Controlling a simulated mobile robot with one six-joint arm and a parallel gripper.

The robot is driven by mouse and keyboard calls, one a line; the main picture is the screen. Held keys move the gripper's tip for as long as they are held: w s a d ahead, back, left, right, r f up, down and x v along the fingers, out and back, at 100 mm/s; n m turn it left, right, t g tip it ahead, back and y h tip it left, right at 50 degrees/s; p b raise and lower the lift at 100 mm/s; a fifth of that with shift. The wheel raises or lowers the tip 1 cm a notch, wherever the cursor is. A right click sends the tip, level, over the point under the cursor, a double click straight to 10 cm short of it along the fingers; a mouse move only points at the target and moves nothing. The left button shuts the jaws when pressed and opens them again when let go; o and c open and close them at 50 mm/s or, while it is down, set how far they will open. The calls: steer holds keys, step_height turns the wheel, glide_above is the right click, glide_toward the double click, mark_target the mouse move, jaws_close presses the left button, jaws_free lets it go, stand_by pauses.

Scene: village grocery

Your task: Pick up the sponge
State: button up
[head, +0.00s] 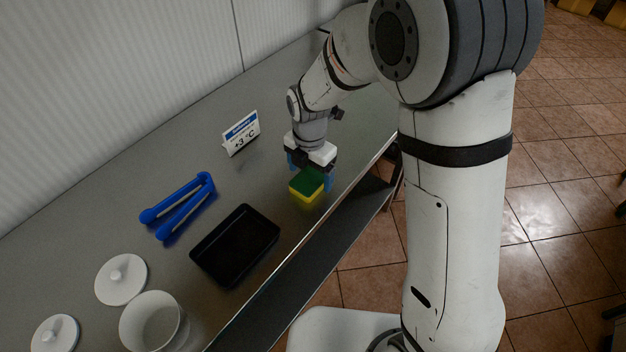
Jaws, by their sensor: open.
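The sponge (306,185) is a small block with a green top and yellow sides. It sits on the metal counter near the front edge, to the right of the black tray. My gripper (310,174) points down over the sponge, with a blue fingertip showing on either side of it. The jaws are open. I cannot tell whether the fingers touch the sponge, as its far side is partly hidden by the gripper.
A black tray (234,244) lies left of the sponge. Blue tongs (180,205) and a temperature sign (241,133) stand farther back. A white pot (153,324) and white lids (121,279) are at lower left. The counter (262,185) has bare room between sign and sponge.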

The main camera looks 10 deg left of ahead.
steer(key=shift+f, duration=0.45)
steer(key=shift+c, duration=0.2)
steer(key=c, duration=1)
